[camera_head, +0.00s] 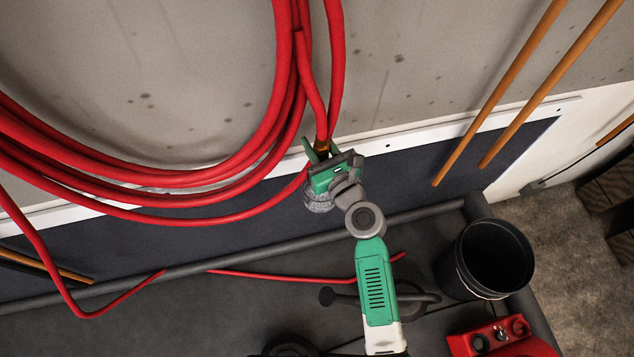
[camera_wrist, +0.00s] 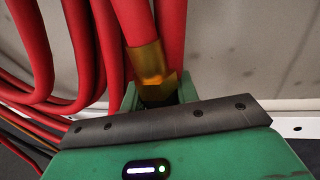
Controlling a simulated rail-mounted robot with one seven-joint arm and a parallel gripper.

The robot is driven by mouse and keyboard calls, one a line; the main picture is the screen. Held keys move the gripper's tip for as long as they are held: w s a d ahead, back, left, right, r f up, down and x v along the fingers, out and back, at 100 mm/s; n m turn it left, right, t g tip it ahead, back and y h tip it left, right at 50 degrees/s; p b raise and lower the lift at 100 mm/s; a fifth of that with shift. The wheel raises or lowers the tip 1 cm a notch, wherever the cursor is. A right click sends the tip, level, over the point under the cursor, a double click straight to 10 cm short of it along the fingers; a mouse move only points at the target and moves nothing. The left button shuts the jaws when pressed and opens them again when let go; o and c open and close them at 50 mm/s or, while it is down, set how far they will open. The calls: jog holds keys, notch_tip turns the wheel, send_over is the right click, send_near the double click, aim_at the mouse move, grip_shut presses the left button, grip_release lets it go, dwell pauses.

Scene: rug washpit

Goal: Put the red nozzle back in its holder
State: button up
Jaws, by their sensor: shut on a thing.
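My gripper (camera_head: 319,152) is at the wall, at the lower end of the hanging red hose coils. Its green fingers are shut around the brass collar (camera_wrist: 147,64) at the lower end of a red tube (camera_wrist: 132,18). The brass also shows in the head view (camera_head: 322,145). The tube runs upward from the gripper against other red hose. I cannot tell whether this tube is the red nozzle or a hose end. No separate holder can be made out in either view. The gripper body hides what lies below the collar in the wrist view.
Big red hose loops (camera_head: 150,172) hang on the wall left of my gripper. Orange poles (camera_head: 500,90) lean at the right. A black bucket (camera_head: 484,259) and a red box (camera_head: 500,338) stand at the lower right. A thin red hose (camera_head: 290,277) lies below.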

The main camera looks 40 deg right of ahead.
jog(key=shift+w+d+r, duration=0.3)
jog(key=shift+w+d, duration=0.05)
notch_tip(320, 180, down, 10)
jog(key=b, duration=0.6)
jog(key=shift+s+a, duration=0.1)
jog(key=shift+f+b, duration=0.25)
jog(key=shift+b, duration=0.15)
jog(key=o, duration=1)
jog(key=shift+r+p, duration=0.25)
jog(key=shift+p, duration=0.05)
jog(key=v, duration=1.2)
jog(key=shift+p, duration=0.3)
